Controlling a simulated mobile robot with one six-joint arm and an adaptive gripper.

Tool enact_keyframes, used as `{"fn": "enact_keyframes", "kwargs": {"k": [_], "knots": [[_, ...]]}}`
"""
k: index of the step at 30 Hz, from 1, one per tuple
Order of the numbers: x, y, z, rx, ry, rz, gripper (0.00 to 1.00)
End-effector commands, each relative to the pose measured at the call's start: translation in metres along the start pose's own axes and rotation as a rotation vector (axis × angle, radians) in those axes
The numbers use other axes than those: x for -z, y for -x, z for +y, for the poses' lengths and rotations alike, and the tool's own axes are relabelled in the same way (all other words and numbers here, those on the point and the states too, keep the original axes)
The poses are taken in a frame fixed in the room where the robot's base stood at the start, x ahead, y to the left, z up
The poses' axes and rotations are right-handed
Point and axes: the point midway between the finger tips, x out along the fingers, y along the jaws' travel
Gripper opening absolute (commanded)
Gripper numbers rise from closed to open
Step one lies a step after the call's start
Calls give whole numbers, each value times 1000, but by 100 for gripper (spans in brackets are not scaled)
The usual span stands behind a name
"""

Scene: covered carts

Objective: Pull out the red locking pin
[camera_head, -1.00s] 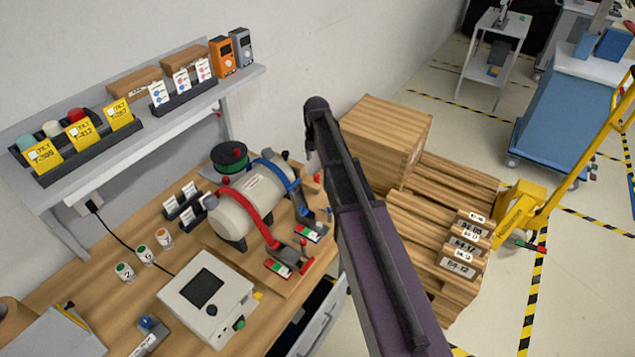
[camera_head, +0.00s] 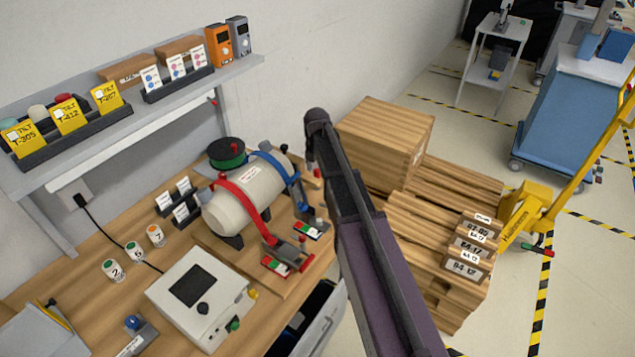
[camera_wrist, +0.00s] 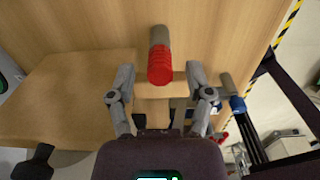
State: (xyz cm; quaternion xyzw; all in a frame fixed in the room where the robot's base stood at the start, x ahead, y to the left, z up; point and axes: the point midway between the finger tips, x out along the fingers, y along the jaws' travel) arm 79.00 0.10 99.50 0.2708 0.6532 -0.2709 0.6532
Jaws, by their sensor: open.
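In the wrist view a red ridged cylinder (camera_wrist: 160,66), likely the locking pin's grip, sits at the end of a grey-brown round piece against pale wood. My gripper (camera_wrist: 160,74) is open, with one finger on each side of it and visible gaps between. In the head view my arm crosses the middle and my gripper is not clearly seen. A cream tank (camera_head: 246,200) lies on the bench, held by a red strap (camera_head: 237,194) and a blue strap (camera_head: 278,170). Small red parts show on the strap buckles; I cannot tell which matches the wrist view.
A white control box (camera_head: 202,295) stands on the wooden bench (camera_head: 80,272). A shelf (camera_head: 120,125) with tags and meters runs along the wall. An open drawer (camera_head: 325,325) juts out below. A crate (camera_head: 385,145), stacked pallets and a yellow pallet jack (camera_head: 525,215) stand right.

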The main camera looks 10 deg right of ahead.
Motion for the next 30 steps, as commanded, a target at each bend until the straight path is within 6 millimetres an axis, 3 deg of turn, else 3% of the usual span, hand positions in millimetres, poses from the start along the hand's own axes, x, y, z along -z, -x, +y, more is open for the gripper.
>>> {"fn": "enact_keyframes", "kwargs": {"k": [7, 30], "knots": [[0, -15, 0, 0, 0, 0, 66], [0, -16, 0, 0, 0, 0, 66]]}}
